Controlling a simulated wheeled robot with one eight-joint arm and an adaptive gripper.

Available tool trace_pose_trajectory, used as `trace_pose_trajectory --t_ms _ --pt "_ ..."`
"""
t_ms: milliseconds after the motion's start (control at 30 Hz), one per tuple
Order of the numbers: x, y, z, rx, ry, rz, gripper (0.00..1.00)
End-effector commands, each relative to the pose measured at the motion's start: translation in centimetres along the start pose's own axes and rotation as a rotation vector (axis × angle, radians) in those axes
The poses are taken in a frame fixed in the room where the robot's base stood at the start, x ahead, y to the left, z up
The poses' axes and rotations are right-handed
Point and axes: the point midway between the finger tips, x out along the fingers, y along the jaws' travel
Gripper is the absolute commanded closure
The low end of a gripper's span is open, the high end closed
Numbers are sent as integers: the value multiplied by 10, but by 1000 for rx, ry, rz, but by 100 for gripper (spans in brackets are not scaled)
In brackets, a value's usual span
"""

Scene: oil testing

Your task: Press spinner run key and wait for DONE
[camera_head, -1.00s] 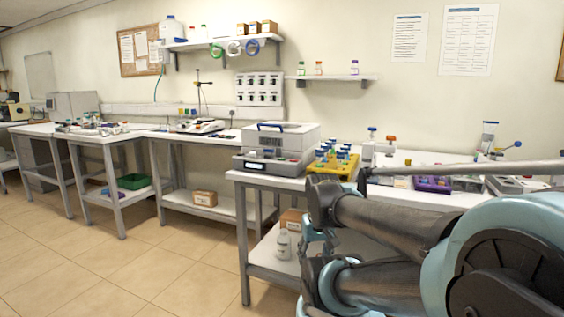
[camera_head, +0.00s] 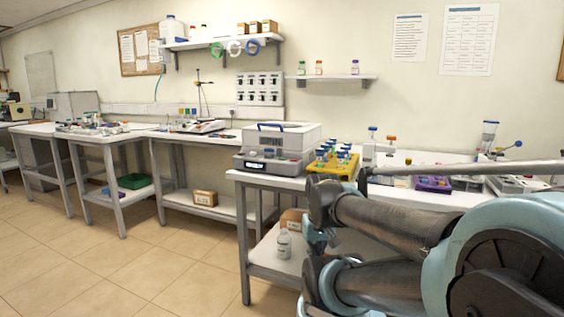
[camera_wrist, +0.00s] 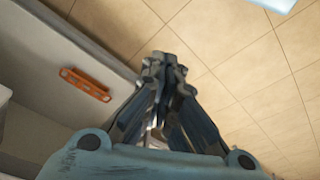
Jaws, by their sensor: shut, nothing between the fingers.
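The spinner appears to be the grey and white boxy machine (camera_head: 275,148) with a blue lid handle, on the near bench in the head view. Its front panel has a small lit display (camera_head: 256,166); its text is too small to read. The run key cannot be made out. In the wrist view my gripper (camera_wrist: 165,62) points down with its fingers together and nothing between them. It hangs over the tiled floor, beside a pale bench edge, apart from the machine. In the head view my arm is folded at the lower right and the fingertips are hard to make out.
A yellow rack (camera_head: 333,165) of capped bottles stands right of the machine. A purple tray (camera_head: 433,184) is farther right. A white bottle (camera_head: 283,244) stands on the lower shelf. An orange slotted piece (camera_wrist: 85,84) lies left of my gripper. The floor at left is open.

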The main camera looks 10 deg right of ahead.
Motion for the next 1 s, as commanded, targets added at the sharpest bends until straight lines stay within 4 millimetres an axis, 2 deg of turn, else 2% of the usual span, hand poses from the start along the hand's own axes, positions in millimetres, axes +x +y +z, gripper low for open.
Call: trace_pose_trajectory --t_ms 667,733,867,1000 --pt "0 0 0 0 0 0 100" --pt "-8 0 5 -2 14 2 100" --pt "-18 2 -10 -12 28 13 100" --pt "-39 8 -43 -36 57 40 100"
